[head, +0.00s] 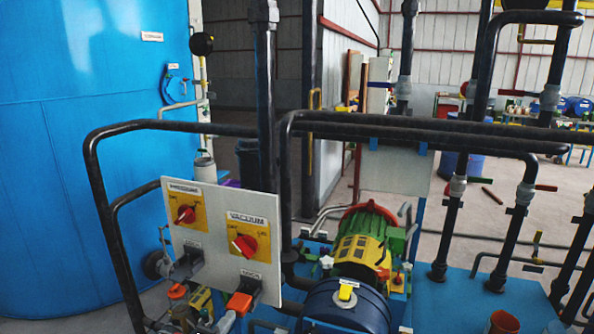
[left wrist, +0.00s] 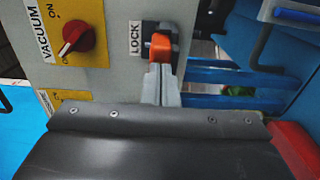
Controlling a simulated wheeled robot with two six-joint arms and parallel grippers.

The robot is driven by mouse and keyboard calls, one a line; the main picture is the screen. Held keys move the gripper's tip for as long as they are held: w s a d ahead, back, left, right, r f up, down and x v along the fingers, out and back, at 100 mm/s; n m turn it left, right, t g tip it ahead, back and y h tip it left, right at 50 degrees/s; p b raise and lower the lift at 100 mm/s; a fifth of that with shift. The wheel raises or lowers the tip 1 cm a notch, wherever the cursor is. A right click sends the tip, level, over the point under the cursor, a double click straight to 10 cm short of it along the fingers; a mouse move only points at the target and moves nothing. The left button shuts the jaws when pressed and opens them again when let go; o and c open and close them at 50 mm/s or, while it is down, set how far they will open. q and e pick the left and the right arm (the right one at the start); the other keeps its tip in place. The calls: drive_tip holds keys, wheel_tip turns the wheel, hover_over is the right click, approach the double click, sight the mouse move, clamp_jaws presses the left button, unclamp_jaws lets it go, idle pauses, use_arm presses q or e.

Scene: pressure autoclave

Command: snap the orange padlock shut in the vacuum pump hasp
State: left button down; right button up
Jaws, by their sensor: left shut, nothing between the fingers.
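The orange padlock (head: 240,303) is at the black vacuum hasp (head: 250,285), low on the grey control panel under the red VACUUM switch (head: 243,246). In the left wrist view the padlock (left wrist: 160,47) sits against the dark hasp (left wrist: 172,36) beside the LOCK label. I cannot tell whether its shackle is closed. My left gripper (head: 227,321) is just below the padlock in the head view. In the left wrist view its grey fingers (left wrist: 160,72) are shut and empty, their tips at the padlock's lower edge; I cannot tell if they touch. My right gripper is not in view.
The PRESSURE switch (head: 185,214) and another black hasp (head: 188,265) are on the panel's left. Black pipes (head: 190,129) frame the panel. A blue tank (head: 80,150) stands left, and a green and yellow pump motor (head: 362,243) right, behind a dark blue drum (head: 345,310).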

use_arm(q)
drive_tip(key=shift+w, duration=0.15)
idle(0.3)
drive_tip(key=v, duration=0.7)
idle(0.3)
drive_tip(key=s+a+f+m+g+y, duration=0.25)
drive_tip(key=s+f, duration=0.25)
drive_tip(key=f, duration=0.6)
drive_tip(key=s+a+f+m+g+y, duration=0.1)
drive_tip(key=s+a+f+g, duration=0.15)
drive_tip(key=s+f, duration=0.65)
drive_tip(key=s+a+f+m+g+y, duration=0.2)
drive_tip(key=f+g, duration=0.1)
drive_tip(key=f, duration=1.1)
drive_tip(key=s+a+f+m+g, duration=0.1)
drive_tip(key=s+f, duration=0.4)
drive_tip(key=s, duration=0.6)
drive_tip(key=s+a+f+m+g+y, duration=0.1)
drive_tip(key=s+f+m+g, duration=0.3)
drive_tip(key=s, duration=0.6)
drive_tip(key=s+a+f+m+g, duration=0.2)
drive_tip(key=s+f, duration=0.4)
drive_tip(key=s, duration=0.5)
drive_tip(key=shift+s+a+m+g+y, duration=0.35)
drive_tip(key=shift+a+m+g, duration=0.05)
drive_tip(key=shift+m, duration=0.15)
